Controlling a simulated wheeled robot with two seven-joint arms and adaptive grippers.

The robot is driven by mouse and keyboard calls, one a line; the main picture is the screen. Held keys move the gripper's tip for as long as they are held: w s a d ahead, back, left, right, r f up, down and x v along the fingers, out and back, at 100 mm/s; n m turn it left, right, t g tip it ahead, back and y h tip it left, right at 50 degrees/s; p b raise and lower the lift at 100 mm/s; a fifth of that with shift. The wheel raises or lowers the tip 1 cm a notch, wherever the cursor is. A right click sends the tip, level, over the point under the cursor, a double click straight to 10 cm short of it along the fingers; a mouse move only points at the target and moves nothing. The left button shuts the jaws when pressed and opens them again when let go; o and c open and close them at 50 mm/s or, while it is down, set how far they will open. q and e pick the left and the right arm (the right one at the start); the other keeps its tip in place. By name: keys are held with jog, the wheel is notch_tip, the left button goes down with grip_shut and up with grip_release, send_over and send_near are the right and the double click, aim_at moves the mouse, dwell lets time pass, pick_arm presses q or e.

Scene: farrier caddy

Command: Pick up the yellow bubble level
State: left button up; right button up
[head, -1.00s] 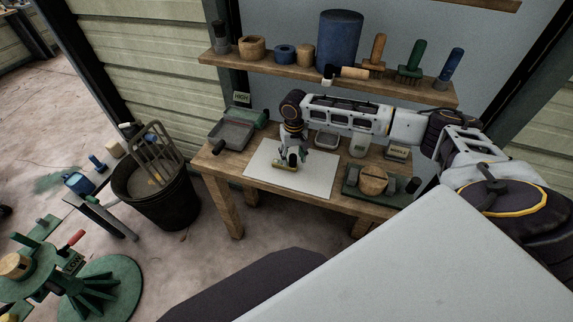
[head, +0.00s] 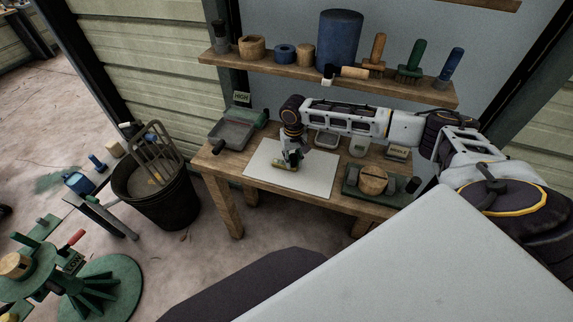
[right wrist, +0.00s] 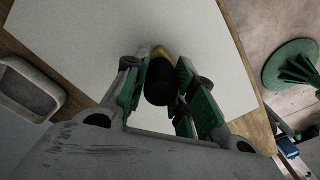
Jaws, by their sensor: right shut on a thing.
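The yellow bubble level (head: 281,164) is small and yellowish with a dark end, over the white sheet on the wooden workbench. My right gripper (head: 291,161) is shut on it from above. In the right wrist view the level shows its dark end (right wrist: 160,84) and a yellow part (right wrist: 160,52) between the green-padded fingers of my right gripper (right wrist: 168,82). I cannot tell clearly whether it touches the sheet. My left gripper is not in view.
The white sheet (head: 315,178) lies on the workbench (head: 222,168). A grey tray (head: 234,134) stands at its left, and a green base with a round wooden piece (head: 373,180) at its right. A loaded shelf (head: 300,73) runs above. A dark bucket (head: 170,205) stands left on the floor.

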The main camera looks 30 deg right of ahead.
grip_shut()
jog(key=shift+r, duration=5.05)
jog(key=shift+o, duration=0.9)
grip_release()
grip_shut()
